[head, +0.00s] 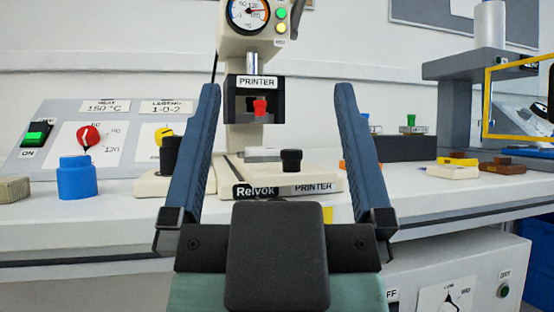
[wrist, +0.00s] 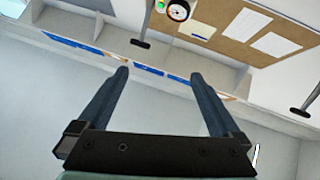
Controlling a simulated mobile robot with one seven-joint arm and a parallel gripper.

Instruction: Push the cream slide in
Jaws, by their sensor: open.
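The cream slide (head: 318,177) lies at the foot of the printer press (head: 245,45), sticking out toward me, with a black knob (head: 291,160) standing on it. Its front edge carries the labels "Relvok" and "PRINTER". My gripper (head: 278,89) is open and empty, its blue fingers pointing up and away from me. In the head view the slide and knob show between the fingers, and the gripper is nearer to the camera, apart from them. The wrist view shows the open fingers (wrist: 160,75) but no slide. The gripper's body hides the area below the slide.
A control panel (head: 90,125) with a red knob and a green switch stands at the left, behind a blue cylinder (head: 77,178). At the right are a grey press (head: 465,95), a yellow frame (head: 487,105) and small blocks (head: 453,171). The bench front (head: 80,255) lies below.

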